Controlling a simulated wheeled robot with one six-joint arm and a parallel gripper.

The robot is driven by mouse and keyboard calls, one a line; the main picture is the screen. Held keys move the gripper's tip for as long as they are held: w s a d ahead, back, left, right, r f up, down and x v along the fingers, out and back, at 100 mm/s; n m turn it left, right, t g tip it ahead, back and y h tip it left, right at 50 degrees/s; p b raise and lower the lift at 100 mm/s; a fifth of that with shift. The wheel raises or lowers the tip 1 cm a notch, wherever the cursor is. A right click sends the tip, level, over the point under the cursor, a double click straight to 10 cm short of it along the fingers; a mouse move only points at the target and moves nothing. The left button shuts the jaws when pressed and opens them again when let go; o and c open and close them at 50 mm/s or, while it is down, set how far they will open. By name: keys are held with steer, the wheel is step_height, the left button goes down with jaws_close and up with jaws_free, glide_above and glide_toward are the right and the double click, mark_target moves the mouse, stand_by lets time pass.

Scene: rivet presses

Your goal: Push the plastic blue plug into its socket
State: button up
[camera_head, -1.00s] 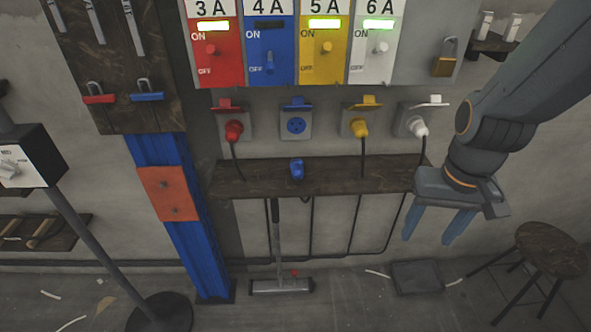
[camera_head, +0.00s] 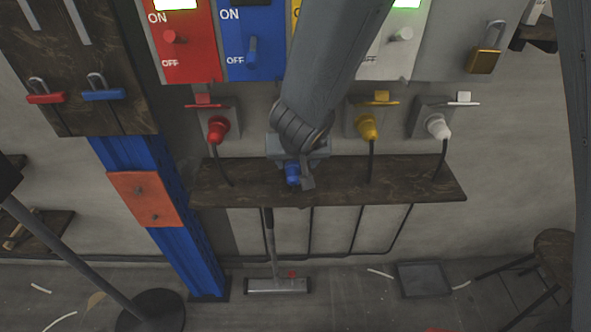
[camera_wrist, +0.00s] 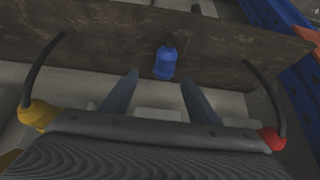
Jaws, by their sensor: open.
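The blue plug (camera_head: 292,174) stands on the dark wooden shelf (camera_head: 420,180) below the row of sockets. In the wrist view the blue plug (camera_wrist: 165,63) lies ahead, between the lines of my gripper's two fingers (camera_wrist: 160,80), which are apart and empty. In the head view my gripper (camera_head: 297,158) is over the shelf, close to the plug, and my arm covers most of it. The blue socket is hidden behind my arm in the head view.
A red plug (camera_head: 217,129) sits in its socket to the left; a yellow plug (camera_head: 368,128) and a white plug (camera_head: 438,127) sit in theirs to the right. Their cables hang to the shelf. The blue switch panel (camera_head: 250,45) is above.

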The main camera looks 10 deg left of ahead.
mark_target(293, 169)
steer(key=shift+b+x, duration=0.6)
steer(key=shift+x, duration=0.7)
steer(key=shift+a, duration=0.1)
steer(key=x, duration=0.1)
steer(key=b+x, duration=0.1)
steer(key=x, duration=0.1)
steer(key=b+x, duration=0.1)
steer(key=x, duration=0.1)
steer(key=shift+a+f, duration=0.1)
steer(key=shift+a, duration=0.2)
steer(key=shift+s, duration=0.1)
steer(key=c, duration=1.1)
steer(key=shift+o, duration=0.2)
